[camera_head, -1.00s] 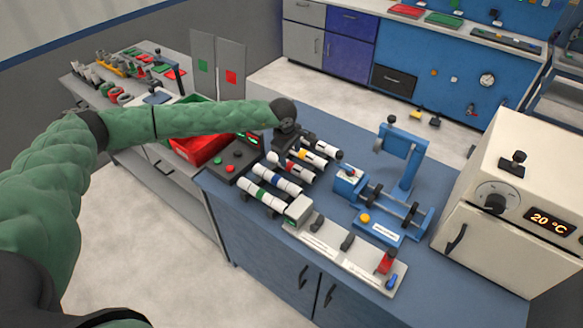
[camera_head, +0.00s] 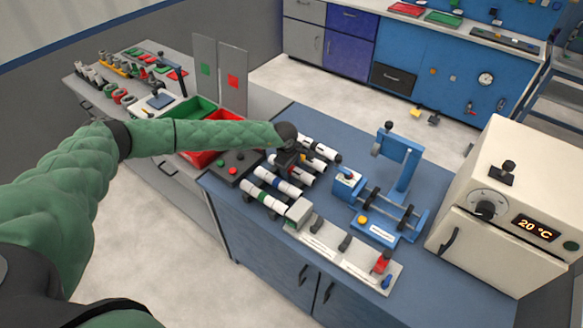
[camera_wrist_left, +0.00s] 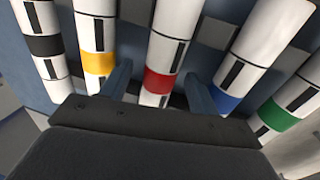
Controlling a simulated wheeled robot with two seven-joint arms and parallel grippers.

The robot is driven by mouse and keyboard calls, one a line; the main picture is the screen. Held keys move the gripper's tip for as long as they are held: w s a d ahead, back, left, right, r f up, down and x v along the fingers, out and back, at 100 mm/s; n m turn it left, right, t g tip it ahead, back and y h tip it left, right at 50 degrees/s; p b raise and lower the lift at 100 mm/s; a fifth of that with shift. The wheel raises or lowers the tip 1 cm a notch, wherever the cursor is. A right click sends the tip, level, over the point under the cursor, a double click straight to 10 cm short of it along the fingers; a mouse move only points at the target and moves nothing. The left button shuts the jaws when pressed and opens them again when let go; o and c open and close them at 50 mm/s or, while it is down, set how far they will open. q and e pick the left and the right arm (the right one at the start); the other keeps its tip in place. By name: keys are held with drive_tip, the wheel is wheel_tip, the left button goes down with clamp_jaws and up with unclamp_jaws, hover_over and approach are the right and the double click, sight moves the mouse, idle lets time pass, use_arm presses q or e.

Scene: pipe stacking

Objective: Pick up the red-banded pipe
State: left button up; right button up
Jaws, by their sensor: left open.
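The red-banded pipe (camera_wrist_left: 158,80) is white with a red band and lies in the middle of a row of pipes. My left gripper (camera_wrist_left: 158,88) is open, with one finger on each side of this pipe close to its red band. I cannot tell whether the fingers touch it. In the head view my left gripper (camera_head: 283,166) is over the row and hides much of the red-banded pipe. My right gripper is not in view.
Yellow-banded (camera_wrist_left: 98,62) and black-banded (camera_wrist_left: 43,45) pipes lie left of the red-banded one; blue-banded (camera_wrist_left: 228,98) and green-banded (camera_wrist_left: 278,113) pipes lie right. A blue bench device (camera_head: 385,195) and a cream oven (camera_head: 510,210) stand farther right.

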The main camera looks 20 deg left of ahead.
use_arm(q)
drive_tip(key=shift+f, duration=0.15)
drive_tip(key=c, duration=1.1)
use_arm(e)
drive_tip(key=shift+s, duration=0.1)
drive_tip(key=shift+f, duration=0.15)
